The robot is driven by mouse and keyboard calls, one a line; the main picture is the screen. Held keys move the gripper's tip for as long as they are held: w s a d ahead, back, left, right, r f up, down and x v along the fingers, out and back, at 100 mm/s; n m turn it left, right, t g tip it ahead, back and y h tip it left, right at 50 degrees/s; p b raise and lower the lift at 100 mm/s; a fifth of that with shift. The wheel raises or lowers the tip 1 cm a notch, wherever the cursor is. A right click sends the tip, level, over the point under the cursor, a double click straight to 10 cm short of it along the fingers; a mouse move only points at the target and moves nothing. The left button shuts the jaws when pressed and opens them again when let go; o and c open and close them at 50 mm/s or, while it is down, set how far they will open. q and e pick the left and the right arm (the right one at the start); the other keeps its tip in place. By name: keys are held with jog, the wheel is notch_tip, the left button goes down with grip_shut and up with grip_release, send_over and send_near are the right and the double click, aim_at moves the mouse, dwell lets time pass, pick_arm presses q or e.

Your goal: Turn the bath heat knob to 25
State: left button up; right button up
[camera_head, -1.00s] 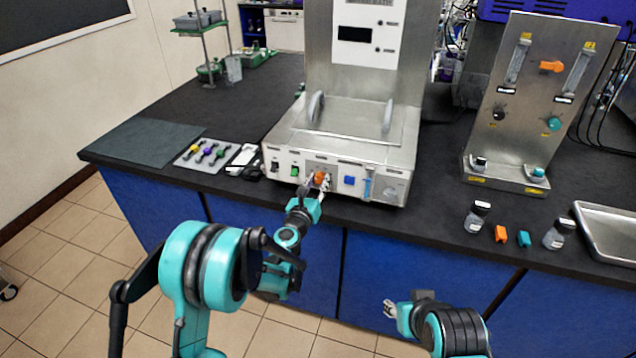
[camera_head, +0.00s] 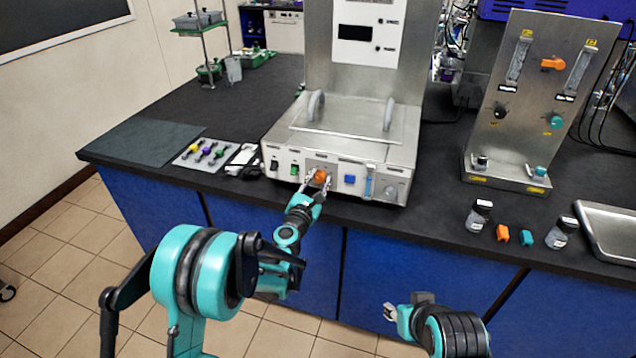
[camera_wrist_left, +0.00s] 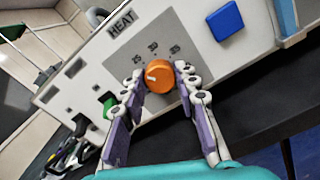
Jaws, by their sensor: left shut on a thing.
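The orange bath heat knob (camera_head: 320,176) is on the front panel of the steel bath unit (camera_head: 345,154). In the left wrist view the knob (camera_wrist_left: 159,75) sits under the HEAT label (camera_wrist_left: 122,23), with small printed numbers above it, hard to read. Its white pointer mark faces the left side of that picture. My left gripper (camera_head: 317,183) is shut on the knob, with one fingertip on each side of it; the fingers also show in the left wrist view (camera_wrist_left: 160,82). My right gripper (camera_head: 389,312) is low in front of the counter, away from the panel; its fingers are too small to judge.
A green switch (camera_head: 294,170) is left of the knob and a blue square button (camera_head: 349,180) is right of it. Small bottles (camera_head: 478,214) and orange and teal pieces stand on the counter at right. A tray (camera_head: 612,232) lies at the right edge.

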pick_arm(q)
jog(key=shift+m, duration=0.8)
jog(key=o, duration=1.2)
jog(key=shift+c, duration=0.2)
jog(key=v, duration=1.2)
jog(key=shift+r, duration=0.1)
